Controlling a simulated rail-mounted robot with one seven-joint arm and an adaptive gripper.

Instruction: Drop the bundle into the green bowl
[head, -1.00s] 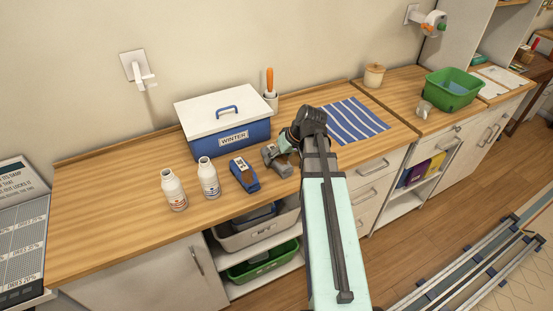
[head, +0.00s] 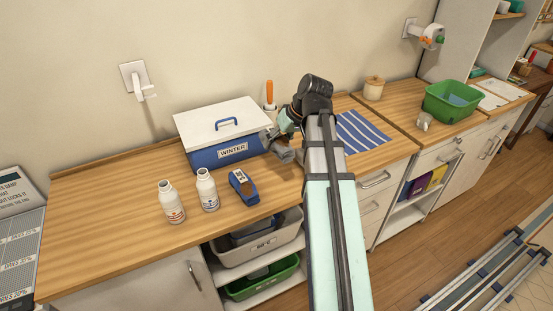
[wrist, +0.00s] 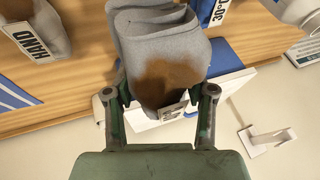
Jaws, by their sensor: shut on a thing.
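My gripper (head: 279,136) is shut on a grey, soft-looking bundle (head: 284,154) and holds it in front of the right end of the WINTER box. In the wrist view the bundle (wrist: 160,55) is folded, with a brown stain and a small label, and sits between the two fingers (wrist: 160,98). It hides part of what lies behind it. The green bowl (head: 440,112), a tub-like container with something bluish inside, stands on the far right counter, well away from my gripper.
A striped cloth (head: 362,133) lies right of my arm. A cup (head: 424,122) stands before the bowl; a lidded jar (head: 374,88) stands behind.

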